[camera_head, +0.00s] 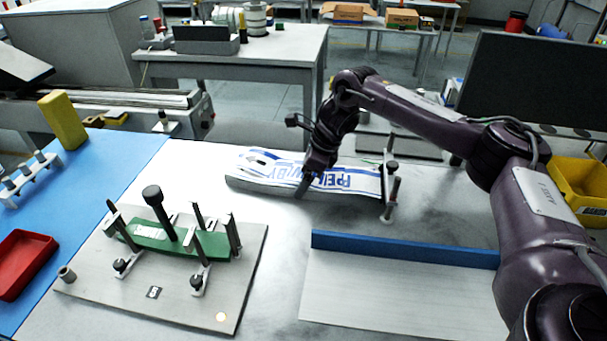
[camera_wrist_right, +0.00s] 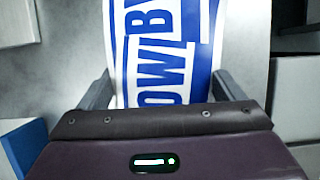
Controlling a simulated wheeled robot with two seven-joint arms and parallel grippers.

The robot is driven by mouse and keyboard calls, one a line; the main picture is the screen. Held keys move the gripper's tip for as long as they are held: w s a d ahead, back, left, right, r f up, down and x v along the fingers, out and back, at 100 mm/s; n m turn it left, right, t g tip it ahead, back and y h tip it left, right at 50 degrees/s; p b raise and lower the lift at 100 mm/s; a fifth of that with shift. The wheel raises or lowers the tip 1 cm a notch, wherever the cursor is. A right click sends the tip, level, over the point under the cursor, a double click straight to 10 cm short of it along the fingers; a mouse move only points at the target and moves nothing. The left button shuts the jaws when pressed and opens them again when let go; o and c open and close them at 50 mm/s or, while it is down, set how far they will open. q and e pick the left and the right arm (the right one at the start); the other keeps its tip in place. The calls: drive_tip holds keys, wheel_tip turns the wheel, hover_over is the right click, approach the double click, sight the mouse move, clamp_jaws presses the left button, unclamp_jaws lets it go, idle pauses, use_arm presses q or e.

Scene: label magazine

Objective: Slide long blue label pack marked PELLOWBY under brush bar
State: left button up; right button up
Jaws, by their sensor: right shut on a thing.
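The long label pack (camera_head: 262,172) is white with blue print and lies across the grey-white table behind the green pack's fixture. Part of its lettering shows near its right end; in the wrist view the pack (camera_wrist_right: 158,45) shows "OW" and "BY" letters. My right gripper (camera_head: 303,188) is shut on the pack near its middle, one finger at each long edge, as the right wrist view (camera_wrist_right: 162,92) shows. The pack's right end is close to a small stand with dark upright posts (camera_head: 390,190). I cannot tell for sure which part is the brush bar. My left gripper is not in view.
A fixture plate (camera_head: 205,305) with a green pack (camera_head: 170,238) and several upright posts stands at the front left. A blue-edged panel (camera_head: 400,249) lies at the front right. A blue mat (camera_head: 85,185) with a red tray (camera_head: 22,262) is at the far left.

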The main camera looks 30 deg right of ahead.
sight(333, 180)
drive_tip(key=shift+s+d+p, duration=0.2)
drive_tip(key=shift+s+d, duration=0.9)
drive_tip(key=shift+d, duration=0.35)
drive_tip(key=shift+s+d+p, duration=0.2)
drive_tip(key=shift+s+d, duration=0.9)
drive_tip(key=shift+d, duration=0.3)
drive_tip(key=o, duration=1.3)
drive_tip(key=shift+o, duration=0.2)
drive_tip(key=shift+s, duration=0.1)
drive_tip(key=v, duration=0.8)
